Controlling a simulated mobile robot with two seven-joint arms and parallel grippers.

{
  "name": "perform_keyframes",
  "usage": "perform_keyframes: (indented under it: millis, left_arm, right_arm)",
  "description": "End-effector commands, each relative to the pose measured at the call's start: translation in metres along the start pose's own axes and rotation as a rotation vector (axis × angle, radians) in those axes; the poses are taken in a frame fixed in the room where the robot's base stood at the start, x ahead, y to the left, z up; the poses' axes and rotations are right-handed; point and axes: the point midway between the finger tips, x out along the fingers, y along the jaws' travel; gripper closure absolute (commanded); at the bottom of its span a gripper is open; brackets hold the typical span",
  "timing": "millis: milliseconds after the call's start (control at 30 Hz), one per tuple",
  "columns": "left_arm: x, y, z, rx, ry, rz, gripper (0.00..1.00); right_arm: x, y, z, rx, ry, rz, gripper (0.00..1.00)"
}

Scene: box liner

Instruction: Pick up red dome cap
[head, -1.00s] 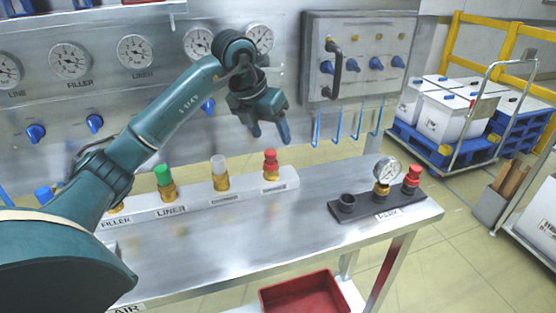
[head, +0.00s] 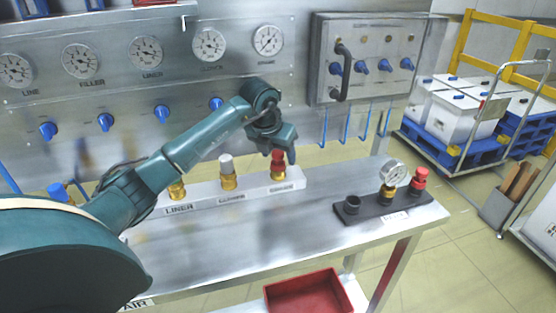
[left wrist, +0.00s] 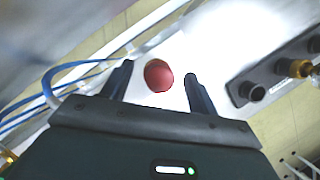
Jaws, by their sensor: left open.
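A red dome cap (head: 278,166) sits on a brass fitting at the right end of the white rail (head: 213,205). My left gripper (head: 279,152) is right over this cap, with its fingers pointing down and partly covering its top. In the left wrist view the cap (left wrist: 159,75) shows as a round red top between the two open fingers (left wrist: 160,82), with a gap on each side. A second red cap (head: 420,178) stands on the dark base (head: 385,212) at the right of the bench. My right gripper is not in view.
A white-topped fitting (head: 227,170) stands left of the cap on the rail. The bench between rail and dark base is clear. A red tray (head: 308,292) is below. A control box (head: 372,60) is on the back wall.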

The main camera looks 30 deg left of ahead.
Motion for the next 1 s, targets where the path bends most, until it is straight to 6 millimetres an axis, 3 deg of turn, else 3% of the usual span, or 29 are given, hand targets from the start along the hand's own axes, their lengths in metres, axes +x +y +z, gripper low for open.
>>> perform_keyframes:
  millis: [100, 333, 900, 1000]
  left_arm:
    - [0.0100, 0.0000, -0.0006, 0.001, 0.001, -0.001, 0.40]
    - [0.0115, 0.0002, -0.0005, 0.001, 0.000, 0.000, 0.40]
    - [0.0110, 0.0004, -0.0003, 0.001, 0.000, 0.000, 0.86]
    - [0.0109, 0.0005, -0.0002, 0.000, -0.001, 0.000, 0.88]
  right_arm:
    - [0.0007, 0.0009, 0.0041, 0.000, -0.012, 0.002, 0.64]
    - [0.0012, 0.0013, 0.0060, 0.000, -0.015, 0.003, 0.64]
    - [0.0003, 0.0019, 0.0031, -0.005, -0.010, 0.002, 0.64]
    - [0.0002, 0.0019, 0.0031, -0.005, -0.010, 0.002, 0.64]
